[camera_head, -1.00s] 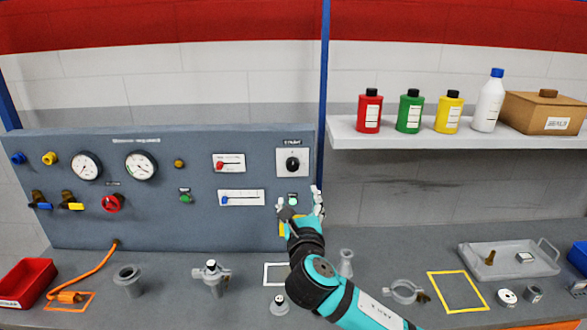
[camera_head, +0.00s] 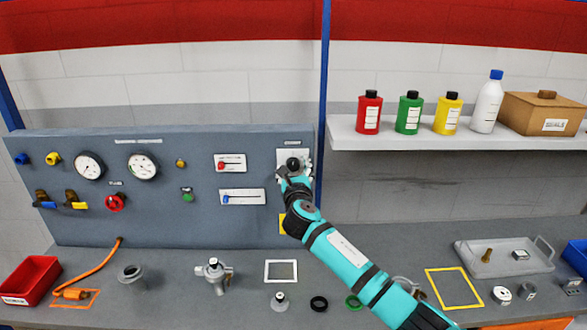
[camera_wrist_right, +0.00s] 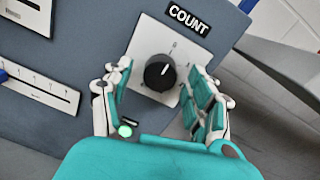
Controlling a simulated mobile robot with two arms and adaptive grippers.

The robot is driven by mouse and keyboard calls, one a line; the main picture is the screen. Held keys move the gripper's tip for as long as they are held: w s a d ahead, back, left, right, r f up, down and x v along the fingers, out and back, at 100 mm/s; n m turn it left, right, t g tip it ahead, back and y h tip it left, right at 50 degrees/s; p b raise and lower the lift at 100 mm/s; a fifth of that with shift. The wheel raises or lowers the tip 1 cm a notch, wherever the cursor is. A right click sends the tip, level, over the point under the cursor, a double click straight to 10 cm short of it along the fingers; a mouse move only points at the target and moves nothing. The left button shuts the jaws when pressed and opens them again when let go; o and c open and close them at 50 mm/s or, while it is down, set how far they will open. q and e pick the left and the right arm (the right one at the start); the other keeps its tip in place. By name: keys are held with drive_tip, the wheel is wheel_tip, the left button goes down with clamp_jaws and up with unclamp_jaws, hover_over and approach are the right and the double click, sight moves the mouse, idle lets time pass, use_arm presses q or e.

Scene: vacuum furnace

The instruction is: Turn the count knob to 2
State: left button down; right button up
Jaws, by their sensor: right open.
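The count knob (camera_wrist_right: 160,73) is a round black knob with a white pointer line, on a white square plate (camera_wrist_right: 143,46) under a COUNT label (camera_wrist_right: 189,19). In the right wrist view the pointer is directed up and slightly right; the dial digits are too small to read. My right gripper (camera_wrist_right: 163,98) is open, its fingers on either side of the knob and apart from it. In the head view the knob (camera_head: 293,163) is at the panel's upper right, with my right gripper (camera_head: 294,174) just below and over its plate. My left gripper is not in view.
The grey panel (camera_head: 150,225) carries gauges, valves and two sliders (camera_head: 242,196) left of the knob. A shelf (camera_head: 400,137) with bottles is at the right. Several loose parts lie on the bench.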

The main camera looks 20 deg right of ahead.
drive_tip(key=c, duration=1.1)
drive_tip(key=shift+c, duration=0.2)
drive_tip(key=shift+m, duration=0.3)
drive_tip(key=m+b, duration=0.2)
drive_tip(key=m, duration=0.2)
drive_tip(key=shift+f+m, duration=0.15)
drive_tip(key=shift+m, duration=0.15)
drive_tip(key=m+b, duration=0.2)
drive_tip(key=m, duration=0.2)
drive_tip(key=shift+a+m, duration=0.1)
drive_tip(key=shift+m, duration=0.2)
drive_tip(key=m+b, duration=0.3)
drive_tip(key=m, duration=0.2)
drive_tip(key=shift+f+m+h, duration=0.1)
drive_tip(key=shift+m+h, duration=0.2)
drive_tip(key=shift+h, duration=0.1)
drive_tip(key=m+b, duration=0.3)
drive_tip(key=m, duration=0.2)
drive_tip(key=shift+h, duration=0.3)
